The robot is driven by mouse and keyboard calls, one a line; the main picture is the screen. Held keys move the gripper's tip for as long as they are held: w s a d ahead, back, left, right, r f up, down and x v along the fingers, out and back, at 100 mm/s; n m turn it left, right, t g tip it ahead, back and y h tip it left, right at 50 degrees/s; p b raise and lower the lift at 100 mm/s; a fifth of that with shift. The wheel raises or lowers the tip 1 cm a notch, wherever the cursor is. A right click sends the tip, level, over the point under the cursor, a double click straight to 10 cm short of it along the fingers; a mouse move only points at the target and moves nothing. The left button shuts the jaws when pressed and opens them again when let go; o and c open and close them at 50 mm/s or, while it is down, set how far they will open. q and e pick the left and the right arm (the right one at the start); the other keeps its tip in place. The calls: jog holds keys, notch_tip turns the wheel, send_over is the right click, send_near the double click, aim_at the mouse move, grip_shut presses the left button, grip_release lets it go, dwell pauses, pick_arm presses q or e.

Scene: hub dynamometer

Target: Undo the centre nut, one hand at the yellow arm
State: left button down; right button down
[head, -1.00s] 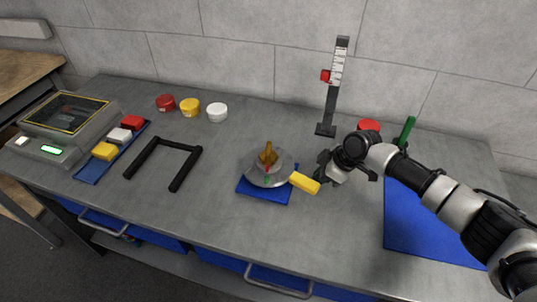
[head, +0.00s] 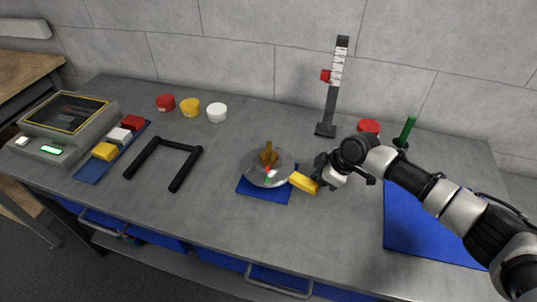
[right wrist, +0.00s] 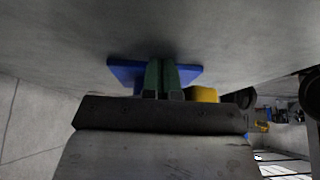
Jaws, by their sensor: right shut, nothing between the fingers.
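The hub is a round grey metal disc (head: 255,172) on a blue mat (head: 262,193) in the head view. A brass-coloured winged nut (head: 268,155) stands at its centre, with small red and green marks in front of it. The yellow arm (head: 303,182) sticks out from the hub to the lower right. My right gripper (head: 319,172) is beside the yellow arm's outer end, shut and empty. In the right wrist view its green fingers (right wrist: 161,76) are together, and the yellow arm (right wrist: 205,94) shows partly hidden to their right. My left gripper is out of view.
An upright scale (head: 334,85) with a red slider stands behind. A black U-shaped frame (head: 160,146) lies left of the hub. Coloured tubs (head: 190,106), a blue tray of blocks (head: 95,170) and a display device (head: 63,120) are further left. A blue mat (head: 410,220) lies right.

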jog(key=shift+s+a, duration=0.2)
jog(key=shift+s, duration=0.15)
jog(key=shift+w+d, duration=0.2)
jog(key=shift+w, duration=0.15)
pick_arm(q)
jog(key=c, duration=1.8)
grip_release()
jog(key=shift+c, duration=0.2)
